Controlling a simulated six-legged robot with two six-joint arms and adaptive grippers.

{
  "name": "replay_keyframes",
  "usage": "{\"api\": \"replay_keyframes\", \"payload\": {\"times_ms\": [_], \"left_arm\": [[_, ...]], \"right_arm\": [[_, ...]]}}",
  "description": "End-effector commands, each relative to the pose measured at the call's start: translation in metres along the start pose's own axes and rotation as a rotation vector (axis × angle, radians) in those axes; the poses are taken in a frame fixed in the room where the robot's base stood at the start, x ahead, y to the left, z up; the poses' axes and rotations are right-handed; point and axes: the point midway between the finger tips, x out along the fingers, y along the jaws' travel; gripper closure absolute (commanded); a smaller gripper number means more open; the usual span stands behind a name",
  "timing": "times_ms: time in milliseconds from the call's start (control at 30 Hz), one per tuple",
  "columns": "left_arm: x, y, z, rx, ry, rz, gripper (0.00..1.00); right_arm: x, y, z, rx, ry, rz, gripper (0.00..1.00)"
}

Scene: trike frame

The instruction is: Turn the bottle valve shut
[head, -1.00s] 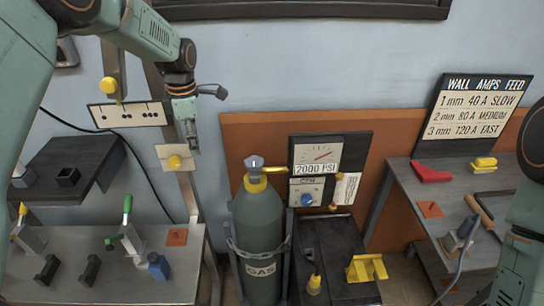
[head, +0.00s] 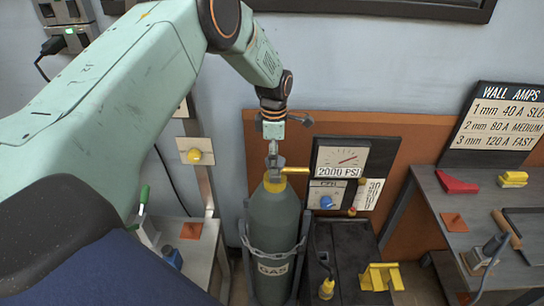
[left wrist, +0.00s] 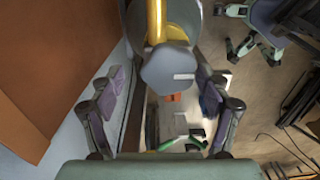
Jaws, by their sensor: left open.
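The dark green gas bottle (head: 272,222) stands upright behind a chain, marked GAS. Its yellow collar (head: 273,184) and grey valve (head: 273,161) are on top. A yellow pipe (head: 296,170) runs from the valve to the gauge panel. My left gripper (head: 272,146) points down right above the valve, partly covering it in the head view. In the left wrist view the grey valve handle (left wrist: 168,70) lies between the open fingers of my left gripper (left wrist: 162,84), with gaps on both sides. My right gripper is not in view.
The gauge panel (head: 340,165) reads 2000 PSI and stands close right of the valve. A black cabinet (head: 352,240) with yellow parts is beside the bottle. A workbench (head: 455,215) is at the right. A metal bench (head: 195,250) is at the left, partly behind my arm.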

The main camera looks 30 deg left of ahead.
Motion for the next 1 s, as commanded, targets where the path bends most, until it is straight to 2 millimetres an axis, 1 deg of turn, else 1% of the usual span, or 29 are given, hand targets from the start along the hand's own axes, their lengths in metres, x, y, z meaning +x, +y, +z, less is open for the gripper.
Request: {"api": "replay_keyframes", "payload": {"times_ms": [300, 900, 933, 1000], "left_arm": [[0.0007, 0.002, -0.0073, -0.01, -0.002, -0.002, 0.24], [-0.001, 0.0013, -0.0037, -0.006, -0.002, -0.001, 0.75], [-0.0008, 0.0011, -0.0036, -0.005, -0.002, -0.001, 0.78], [-0.0002, 0.001, -0.0038, -0.005, -0.001, -0.001, 0.77]], "right_arm": [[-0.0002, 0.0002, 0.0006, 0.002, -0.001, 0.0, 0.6], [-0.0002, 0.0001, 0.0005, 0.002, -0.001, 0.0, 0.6], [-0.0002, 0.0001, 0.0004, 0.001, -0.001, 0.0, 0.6], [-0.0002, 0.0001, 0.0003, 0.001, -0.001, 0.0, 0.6]]}}
